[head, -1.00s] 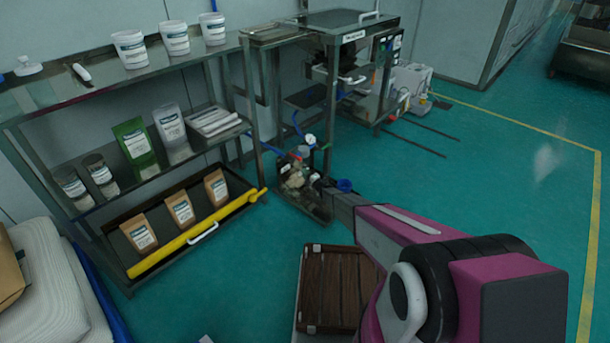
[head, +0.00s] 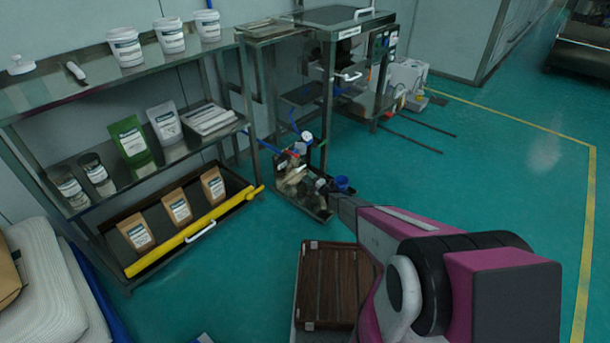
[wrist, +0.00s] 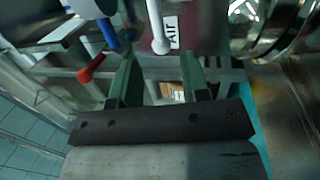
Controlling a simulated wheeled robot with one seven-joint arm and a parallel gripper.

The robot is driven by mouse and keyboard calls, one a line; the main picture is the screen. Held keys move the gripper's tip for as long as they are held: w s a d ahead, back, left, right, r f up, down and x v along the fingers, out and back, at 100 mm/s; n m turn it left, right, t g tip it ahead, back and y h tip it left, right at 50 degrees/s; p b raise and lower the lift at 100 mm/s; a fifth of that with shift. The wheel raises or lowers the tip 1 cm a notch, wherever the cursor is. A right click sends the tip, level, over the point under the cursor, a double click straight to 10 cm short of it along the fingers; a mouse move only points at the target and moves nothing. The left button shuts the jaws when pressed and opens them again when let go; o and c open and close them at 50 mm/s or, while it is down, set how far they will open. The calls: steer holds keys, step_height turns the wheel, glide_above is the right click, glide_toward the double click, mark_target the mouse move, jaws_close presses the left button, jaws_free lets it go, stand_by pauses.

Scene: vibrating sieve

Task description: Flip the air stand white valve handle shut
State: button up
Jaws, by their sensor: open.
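The white valve handle (wrist: 158,30) is a slim white lever with a rounded end. In the wrist view it points down toward the gap between my fingertips, beside a white "Air" label (wrist: 172,32). My gripper (wrist: 160,70) is open, with one green finger on each side of the handle's line. I cannot tell whether the handle end lies between the fingers or just beyond them. In the head view the air stand (head: 318,212) is a low frame with a gauge and valves, and my arm reaches to it. The white handle cannot be made out there.
A red handle (wrist: 92,68) and a blue handle (wrist: 109,34) sit left of the white one. A shiny round metal part (wrist: 262,28) is at the right. In the head view, a shelf rack (head: 150,75) stands left and a wooden pallet (head: 328,285) lies below my arm.

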steer(key=v, duration=0.3)
steer(key=shift+s+d, duration=0.15)
steer(key=shift+d, duration=0.05)
steer(key=s+d+r+m+g+h, duration=0.1)
steer(key=s+d+r+m+h, duration=0.4)
steer(key=d+r+m+h, duration=0.5)
steer(key=s+d+r+m+g+h, duration=0.1)
steer(key=s+d+r+m+h, duration=0.55)
steer(key=r, duration=0.75)
steer(key=s+d+r+m+g, duration=0.2)
steer(key=s+r+m+g, duration=0.1)
steer(key=s, duration=0.8)
steer(key=s+d+r+m+g+y, duration=0.1)
steer(key=s+r+m+g, duration=0.3)
steer(key=s+r, duration=0.4)
steer(key=s+d+r+m+g, duration=0.2)
steer(key=s+r+m+g, duration=0.2)
steer(key=s, duration=0.9)
steer(key=shift+s+d+r+g, duration=0.3)
steer(key=shift+s+d+r, duration=0.1)
steer(key=shift+r, duration=0.3)
steer(key=shift+y, duration=0.25)
